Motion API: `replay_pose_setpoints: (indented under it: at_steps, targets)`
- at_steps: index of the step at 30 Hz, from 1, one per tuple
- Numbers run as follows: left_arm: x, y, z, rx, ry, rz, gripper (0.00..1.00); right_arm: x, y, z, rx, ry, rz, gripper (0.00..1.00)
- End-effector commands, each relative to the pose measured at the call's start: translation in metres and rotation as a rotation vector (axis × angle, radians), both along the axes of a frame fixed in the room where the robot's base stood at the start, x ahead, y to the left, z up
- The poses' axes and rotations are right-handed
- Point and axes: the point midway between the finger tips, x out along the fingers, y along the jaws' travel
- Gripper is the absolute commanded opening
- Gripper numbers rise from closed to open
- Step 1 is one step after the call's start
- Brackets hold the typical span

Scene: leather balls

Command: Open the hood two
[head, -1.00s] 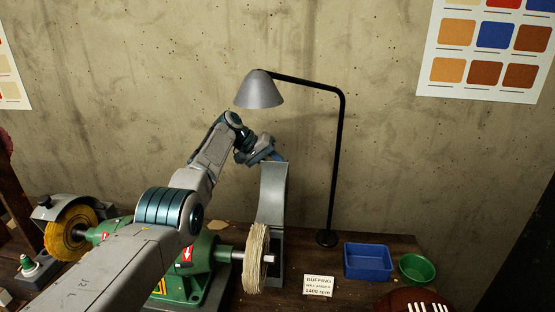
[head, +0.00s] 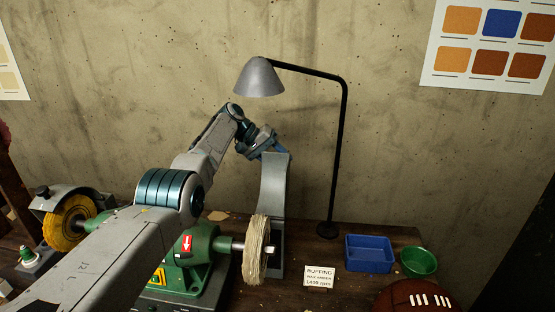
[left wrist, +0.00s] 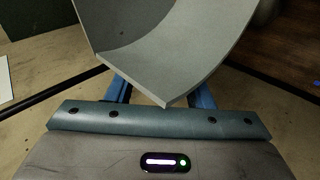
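The hood on the right (head: 274,190) is a grey curved metal guard. It stands upright behind the pale buffing wheel (head: 256,249) of the green machine (head: 196,262), and the wheel's front is exposed. My left gripper (head: 270,150) is at the hood's upper end. In the left wrist view the hood (left wrist: 180,45) fills the upper middle, and its near corner points between my two blue fingers (left wrist: 161,92). The fingers are apart, partly hidden behind the hood; contact is unclear. My right gripper is out of view.
A second grey hood (head: 68,191) covers the top of a yellow wheel (head: 68,226) at left. A desk lamp (head: 259,78) hangs close above my left gripper. A blue bin (head: 369,255), green bowl (head: 418,262), card (head: 319,277) and brown ball (head: 415,296) sit at right.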

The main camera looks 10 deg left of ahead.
Motion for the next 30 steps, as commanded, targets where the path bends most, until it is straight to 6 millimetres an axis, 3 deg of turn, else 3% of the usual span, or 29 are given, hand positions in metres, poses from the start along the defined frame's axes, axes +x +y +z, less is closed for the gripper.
replay_pose_setpoints:
  at_steps: [8, 22, 30]
  targets:
    - [0.0, 0.009, 0.008, -0.001, -0.006, 0.002, 0.48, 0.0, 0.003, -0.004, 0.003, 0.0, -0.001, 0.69]
    - [-0.009, 0.068, 0.066, 0.001, -0.002, 0.002, 0.48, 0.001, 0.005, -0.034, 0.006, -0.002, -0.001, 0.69]
    - [-0.011, 0.076, 0.076, 0.0, 0.0, 0.0, 0.48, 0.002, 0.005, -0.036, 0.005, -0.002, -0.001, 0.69]
